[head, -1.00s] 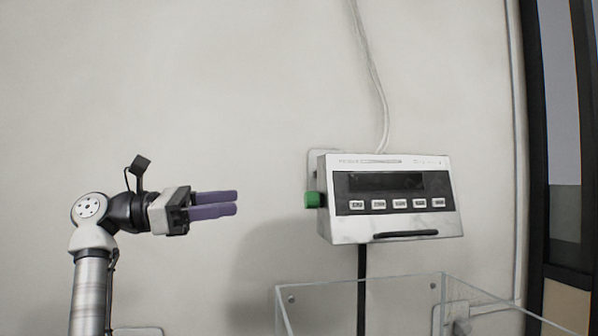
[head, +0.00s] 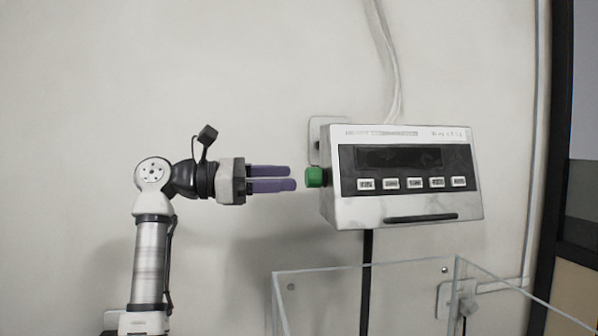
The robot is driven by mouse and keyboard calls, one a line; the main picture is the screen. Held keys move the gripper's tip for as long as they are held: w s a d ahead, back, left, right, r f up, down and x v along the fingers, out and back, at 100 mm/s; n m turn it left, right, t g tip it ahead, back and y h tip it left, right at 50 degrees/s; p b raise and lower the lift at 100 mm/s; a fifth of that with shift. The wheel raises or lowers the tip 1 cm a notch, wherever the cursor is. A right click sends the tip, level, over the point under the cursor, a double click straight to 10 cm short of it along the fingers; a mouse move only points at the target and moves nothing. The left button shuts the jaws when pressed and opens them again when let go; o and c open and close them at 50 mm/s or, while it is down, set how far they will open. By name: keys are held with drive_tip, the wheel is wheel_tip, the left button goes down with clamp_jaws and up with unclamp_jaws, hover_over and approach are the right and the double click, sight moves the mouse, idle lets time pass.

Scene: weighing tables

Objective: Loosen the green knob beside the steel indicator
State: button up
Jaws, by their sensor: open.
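The green knob (head: 315,177) sticks out from the left side of the steel indicator (head: 352,212), a box with a dark display and a row of several buttons. My gripper (head: 292,178) points right, with its two purple fingers level and one above the other. The fingers are open and empty. Their tips are just left of the knob at about its height, with a small gap seen between. I cannot tell the depth offset between the fingertips and the knob.
The indicator stands on a thin black post (head: 367,262). A clear-walled box (head: 360,267) is below it. A pale cable (head: 388,65) runs up the wall behind. A dark frame (head: 557,170) is at the far right. Free room lies above and below my gripper.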

sight(306, 177)
drive_tip(key=shift+w+d+p, duration=0.2)
drive_tip(key=shift+d, duration=0.8)
drive_tip(key=shift+w+d+p, duration=0.15)
drive_tip(key=shift+w+d, duration=0.05)
drive_tip(key=shift+d, duration=0.8)
drive_tip(key=shift+c, duration=0.3)
drive_tip(key=c, duration=0.9)
